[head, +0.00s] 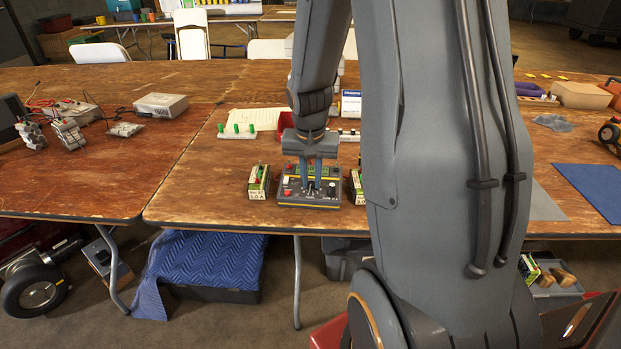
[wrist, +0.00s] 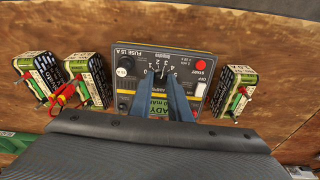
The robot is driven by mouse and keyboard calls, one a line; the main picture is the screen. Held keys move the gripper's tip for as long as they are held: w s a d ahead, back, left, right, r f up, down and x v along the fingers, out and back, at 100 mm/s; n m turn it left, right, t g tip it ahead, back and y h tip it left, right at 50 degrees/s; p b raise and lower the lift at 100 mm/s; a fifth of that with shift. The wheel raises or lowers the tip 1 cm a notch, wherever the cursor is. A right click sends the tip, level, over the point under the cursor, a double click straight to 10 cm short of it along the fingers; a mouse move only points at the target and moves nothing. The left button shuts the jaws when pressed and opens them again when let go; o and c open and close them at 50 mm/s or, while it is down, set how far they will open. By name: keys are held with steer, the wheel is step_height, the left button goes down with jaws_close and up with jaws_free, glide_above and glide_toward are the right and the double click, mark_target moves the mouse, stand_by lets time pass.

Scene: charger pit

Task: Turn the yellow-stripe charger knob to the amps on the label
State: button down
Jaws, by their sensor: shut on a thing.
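The charger (head: 299,202) is a dark box with a yellow stripe on the table, below my arm. In the wrist view the charger (wrist: 135,65) appears upside down, with a numbered dial scale, a red START button (wrist: 201,65), an OFF marking and fuse lettering. My gripper (head: 311,190) points down onto its panel. In the wrist view my gripper (wrist: 163,84) has its blue-grey fingers shut on the knob at the dial's middle. The fingers hide most of the knob, and I cannot tell which number it points to.
A green-and-white labelled battery pack (head: 259,182) stands left of the charger, and another (head: 356,186) stands right. The wrist view shows a pack (wrist: 233,92) at right and two packs at left, one with a red-and-yellow clip (wrist: 62,94). A green-pegged white rack (head: 237,131) lies behind.

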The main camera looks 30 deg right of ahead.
mark_target(310, 193)
steer(key=c, duration=1.7)
jaws_free()
steer(key=shift+o, duration=0.2)
steer(key=shift+r, duration=0.15)
step_height(310, 193, up, 7)
steer(key=s, duration=0.1)
steer(key=shift+a+r, duration=0.2)
steer(key=shift+a, duration=0.25)
steer(key=s+a+f+n+g+y, duration=0.1)
steer(key=s+a+n, duration=0.6)
steer(key=s+a, duration=0.7)
steer(key=shift+s+a+f+n+g, duration=0.3)
steer(key=shift+a+f+n, duration=0.1)
steer(key=shift+a, duration=0.15)
